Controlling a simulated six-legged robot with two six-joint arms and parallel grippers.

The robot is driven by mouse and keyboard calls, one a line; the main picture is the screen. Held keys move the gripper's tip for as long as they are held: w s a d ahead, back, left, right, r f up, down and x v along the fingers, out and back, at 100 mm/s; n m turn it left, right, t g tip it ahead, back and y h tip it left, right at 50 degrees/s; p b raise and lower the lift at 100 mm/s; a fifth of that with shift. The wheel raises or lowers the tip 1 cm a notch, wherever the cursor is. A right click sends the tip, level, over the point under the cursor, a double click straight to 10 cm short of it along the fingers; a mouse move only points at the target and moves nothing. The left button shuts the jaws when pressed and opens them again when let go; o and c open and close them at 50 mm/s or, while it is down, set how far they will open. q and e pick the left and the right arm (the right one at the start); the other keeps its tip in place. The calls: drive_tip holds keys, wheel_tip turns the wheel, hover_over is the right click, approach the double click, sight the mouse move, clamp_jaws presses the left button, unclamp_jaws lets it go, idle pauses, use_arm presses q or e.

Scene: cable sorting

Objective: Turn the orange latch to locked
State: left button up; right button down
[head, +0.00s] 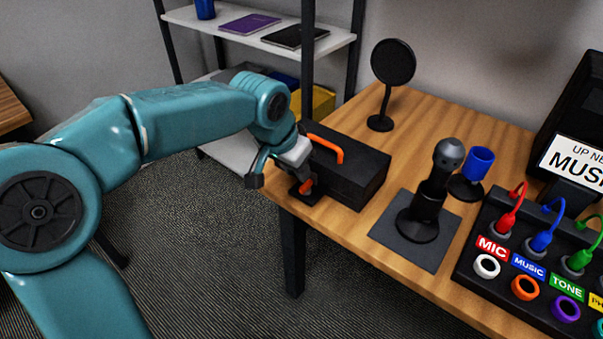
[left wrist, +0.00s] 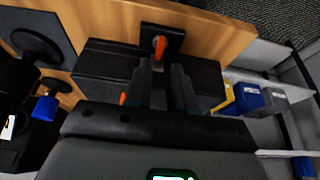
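The orange latch (head: 306,186) sits on a small black plate at the near left end of a black case (head: 352,180) on the wooden table. In the left wrist view the latch (left wrist: 160,47) points roughly along the fingers, over the dark plate. My left gripper (left wrist: 160,70) is open, its two fingers apart and on either side of the line to the latch. In the head view the left gripper (head: 302,174) is right at the latch and partly hides it. I cannot tell whether it touches. My right gripper is not in view.
The case has an orange handle (head: 326,142) on top. A round black disc on a stand (head: 393,62) is behind it. The table's left edge is close.

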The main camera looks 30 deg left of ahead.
use_arm(q)
drive_tip(key=p+v, duration=0.2)
drive_tip(key=v, duration=0.8)
drive_tip(key=shift+r, duration=0.15)
